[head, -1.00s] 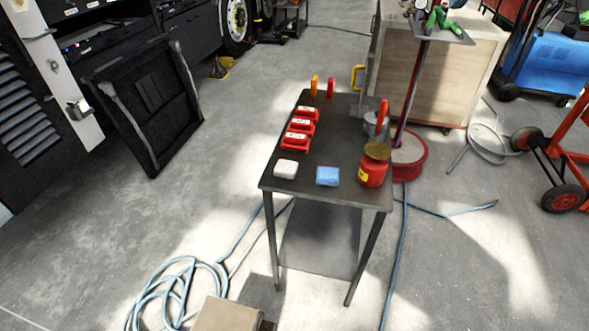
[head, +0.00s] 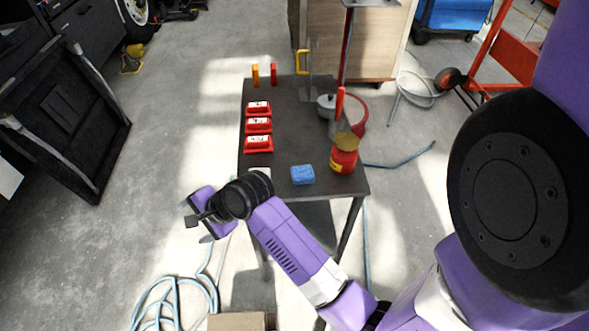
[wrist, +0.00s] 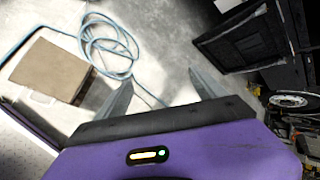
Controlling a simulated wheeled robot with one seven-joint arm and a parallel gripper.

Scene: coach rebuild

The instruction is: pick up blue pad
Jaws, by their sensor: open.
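The blue pad (head: 303,174) lies on the near part of the dark table (head: 290,125) in the head view. A white pad (head: 261,172) lies to its left, mostly hidden behind my wrist. My gripper (head: 194,222) is off the table's near left corner, left of the blue pad and apart from it. In the wrist view, my gripper's two fingers (wrist: 160,95) are spread with nothing between them, over the floor. The blue pad does not show in the wrist view.
A red jar (head: 344,157) stands right of the blue pad. Several red blocks (head: 258,126) line the table's left side. A grey can (head: 326,105) stands farther back. A blue hose (wrist: 108,45) and a cardboard box (wrist: 52,68) are on the floor.

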